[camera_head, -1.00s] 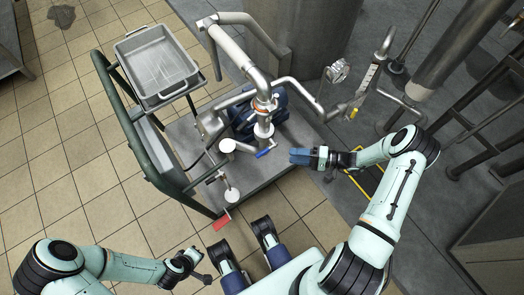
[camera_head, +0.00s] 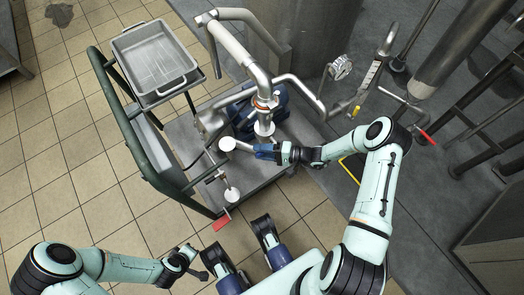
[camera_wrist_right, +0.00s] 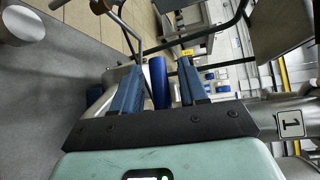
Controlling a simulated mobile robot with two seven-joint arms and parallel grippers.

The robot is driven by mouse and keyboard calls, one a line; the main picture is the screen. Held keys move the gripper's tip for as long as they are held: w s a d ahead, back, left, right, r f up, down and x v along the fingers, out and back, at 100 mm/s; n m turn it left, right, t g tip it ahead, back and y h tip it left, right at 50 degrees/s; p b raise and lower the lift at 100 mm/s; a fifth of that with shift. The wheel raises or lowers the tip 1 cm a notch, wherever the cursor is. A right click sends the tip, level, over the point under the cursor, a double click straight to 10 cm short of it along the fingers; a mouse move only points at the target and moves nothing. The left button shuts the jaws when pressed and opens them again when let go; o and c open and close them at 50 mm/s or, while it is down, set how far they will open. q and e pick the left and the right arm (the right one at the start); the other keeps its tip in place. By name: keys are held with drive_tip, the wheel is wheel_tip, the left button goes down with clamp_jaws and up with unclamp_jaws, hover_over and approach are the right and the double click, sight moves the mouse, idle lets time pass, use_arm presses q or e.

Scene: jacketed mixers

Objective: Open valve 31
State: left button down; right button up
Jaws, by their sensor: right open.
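In the head view my right gripper (camera_head: 262,152) is at the valve pipework on the cart, over the spot of the small blue valve handle, which it hides there. In the right wrist view the two blue fingers of this gripper (camera_wrist_right: 158,72) are apart. The blue handle (camera_wrist_right: 158,84) shows as a round blue bar between them, with visible gaps to the fingers. No number 31 is readable. My left gripper (camera_head: 196,266) hangs at the lower left, away from the cart; its fingers are too small to judge.
A red handle (camera_head: 221,222) is at the cart's front, another red handle (camera_head: 426,137) at the right. A vertical pipe (camera_head: 256,76) rises behind my right gripper. Tiled floor at left is clear.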

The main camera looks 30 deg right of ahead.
clamp_jaws()
